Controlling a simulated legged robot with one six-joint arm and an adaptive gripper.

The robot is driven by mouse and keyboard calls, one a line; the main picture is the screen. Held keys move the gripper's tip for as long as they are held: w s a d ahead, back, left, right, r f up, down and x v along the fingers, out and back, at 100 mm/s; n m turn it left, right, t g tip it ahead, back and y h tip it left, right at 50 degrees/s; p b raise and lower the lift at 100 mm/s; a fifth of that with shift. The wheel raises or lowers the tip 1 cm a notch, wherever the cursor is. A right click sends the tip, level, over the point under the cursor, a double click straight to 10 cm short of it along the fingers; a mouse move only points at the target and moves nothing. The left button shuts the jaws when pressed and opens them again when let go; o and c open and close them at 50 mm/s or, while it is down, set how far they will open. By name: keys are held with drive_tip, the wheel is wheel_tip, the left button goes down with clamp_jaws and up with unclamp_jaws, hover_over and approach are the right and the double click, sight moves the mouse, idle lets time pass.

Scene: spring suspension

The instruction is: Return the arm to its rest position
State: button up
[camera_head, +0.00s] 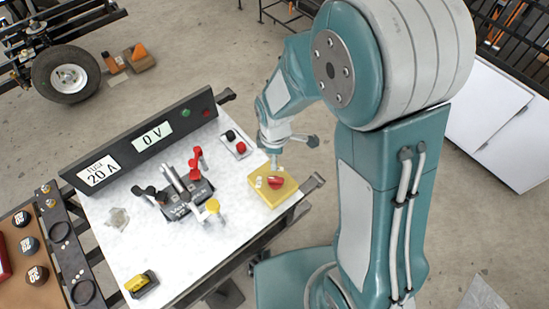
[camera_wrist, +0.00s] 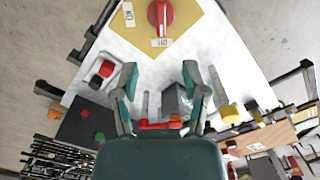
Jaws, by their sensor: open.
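My gripper (camera_head: 276,163) is at the end of my teal arm, above the right part of the white worktable (camera_head: 180,265). It is just over or beside the yellow switch box (camera_head: 262,192) with its red knob (camera_head: 276,183); the gap is hard to judge. In the wrist view my gripper (camera_wrist: 160,80) has its two fingers spread, with nothing between them. The red knob (camera_wrist: 160,16) lies beyond the fingertips, clear of them. Its handle lines up with a label below it, seemingly OFF; another label sits to the left.
A black panel (camera_head: 150,135) reads 0 V and 20 A. Levers on a black block (camera_head: 185,200) stand mid-table. A red-and-black terminal block (camera_head: 236,145) and a yellow-black part (camera_head: 141,284) lie near the edges. A wheel (camera_head: 66,74) and white cabinets (camera_head: 485,105) stand beyond open floor.

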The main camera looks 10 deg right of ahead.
idle(0.3)
drive_tip(key=s+d+r+m+t, duration=0.1)
drive_tip(key=d+r+m, duration=0.25)
drive_tip(key=r, duration=0.35)
drive_tip(key=s+d+r+m+t, duration=0.2)
drive_tip(key=r+m, duration=0.2)
drive_tip(key=r, duration=0.3)
drive_tip(key=s+d+r+m+t, duration=0.2)
drive_tip(key=s+d+r+m, duration=0.3)
drive_tip(key=s+r+m, duration=0.3)
drive_tip(key=shift+s+d+r+t, duration=0.2)
drive_tip(key=shift+s+r+t, duration=0.1)
drive_tip(key=shift+s+r, duration=0.8)
drive_tip(key=shift+w+r+m, duration=0.2)
drive_tip(key=shift+m, duration=0.05)
